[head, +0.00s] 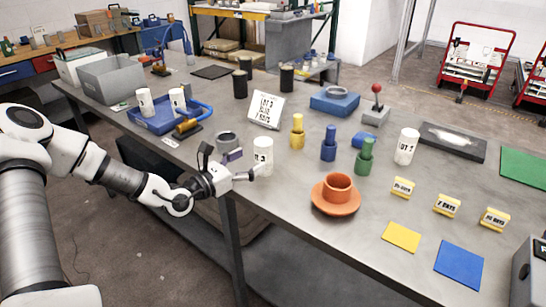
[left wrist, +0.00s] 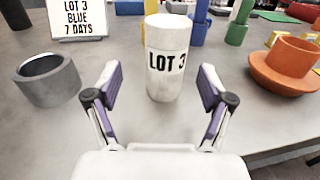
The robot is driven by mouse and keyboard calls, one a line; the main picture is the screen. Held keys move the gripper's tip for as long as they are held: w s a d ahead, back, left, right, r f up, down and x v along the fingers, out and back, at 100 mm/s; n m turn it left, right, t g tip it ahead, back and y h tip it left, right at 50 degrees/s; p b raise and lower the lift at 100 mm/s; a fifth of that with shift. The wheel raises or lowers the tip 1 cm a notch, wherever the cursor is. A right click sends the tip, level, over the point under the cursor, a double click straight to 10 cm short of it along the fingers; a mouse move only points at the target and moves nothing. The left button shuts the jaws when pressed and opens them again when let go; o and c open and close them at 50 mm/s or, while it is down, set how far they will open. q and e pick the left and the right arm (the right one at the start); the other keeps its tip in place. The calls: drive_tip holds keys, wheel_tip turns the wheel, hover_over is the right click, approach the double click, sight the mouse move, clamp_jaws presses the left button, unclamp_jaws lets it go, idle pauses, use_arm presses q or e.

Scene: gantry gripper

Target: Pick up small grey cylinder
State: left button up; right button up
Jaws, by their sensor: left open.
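A short grey hollow cylinder (head: 228,141) stands on the table; it also shows at the left in the left wrist view (left wrist: 48,80). A taller off-white cylinder marked LOT 3 (left wrist: 166,60) stands upright to its right; the head view shows it partly hidden behind my gripper (head: 263,152). My left gripper (head: 243,165) is open and empty over the table's front edge. In the left wrist view its fingers (left wrist: 161,88) point at the LOT 3 cylinder, spread to either side of its line. The grey hollow cylinder lies outside the left finger. My right gripper is not in view.
A sign (head: 266,109) reading LOT 3 BLUE 7 DAYS stands behind. An orange cup on a saucer (head: 335,194) is to the right. Yellow, blue and green pegs (head: 328,146) stand farther back. A blue tray (head: 163,121) with white cylinders is at the left.

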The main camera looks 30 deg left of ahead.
sight(257, 158)
use_arm(q)
drive_tip(key=shift+s+d+r, duration=0.25)
drive_tip(key=shift+d+r, duration=0.1)
drive_tip(key=shift+r, duration=0.05)
drive_tip(key=x, duration=0.3)
drive_tip(key=f+b+x, duration=0.1)
drive_tip(key=x, duration=0.1)
drive_tip(key=shift+w, duration=0.3)
drive_tip(key=shift+d+r, duration=0.1)
drive_tip(key=shift+r, duration=0.05)
clamp_jaws()
